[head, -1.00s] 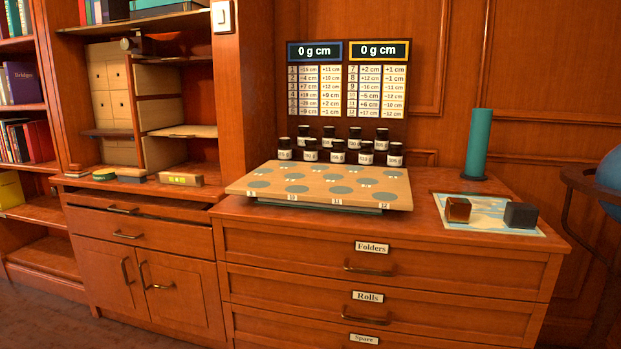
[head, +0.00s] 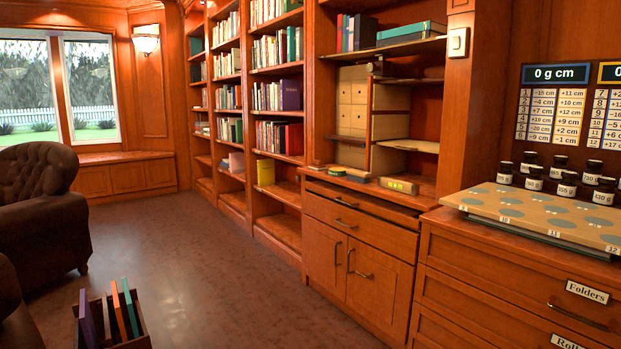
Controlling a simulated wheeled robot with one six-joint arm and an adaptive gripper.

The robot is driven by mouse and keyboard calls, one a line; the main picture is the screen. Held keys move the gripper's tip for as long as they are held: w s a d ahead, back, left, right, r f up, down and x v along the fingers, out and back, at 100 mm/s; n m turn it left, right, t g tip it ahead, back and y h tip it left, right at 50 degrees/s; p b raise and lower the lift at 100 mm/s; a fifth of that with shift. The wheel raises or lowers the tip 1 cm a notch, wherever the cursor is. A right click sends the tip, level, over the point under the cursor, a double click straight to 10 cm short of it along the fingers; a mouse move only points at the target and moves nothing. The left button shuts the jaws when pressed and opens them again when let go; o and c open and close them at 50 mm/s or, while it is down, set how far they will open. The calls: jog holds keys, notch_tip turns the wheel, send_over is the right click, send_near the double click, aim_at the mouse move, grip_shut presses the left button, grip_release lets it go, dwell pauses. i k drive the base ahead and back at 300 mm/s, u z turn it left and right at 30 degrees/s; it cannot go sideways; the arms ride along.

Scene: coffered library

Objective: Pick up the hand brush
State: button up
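I cannot clearly pick out a hand brush in the head view. Several small items lie on the cabinet top (head: 425,206) below the open shelves. They include a block with a yellow-green label (head: 399,185), a flat dark and tan piece (head: 358,179) and a small disc-like item (head: 337,171). They are too small for me to tell whether one is the brush. My gripper is not in view.
A crate (head: 137,342) with upright books stands on the floor at the front left, near brown armchairs (head: 45,210). Bookcases (head: 275,180) line the wall. A drawer chest (head: 500,290) with a dotted board (head: 550,212) and dark jars stands at right. The middle floor is clear.

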aim_at(358, 176)
jog(key=u, duration=0.35)
jog(key=i, duration=2.85)
jog(key=z, duration=0.3)
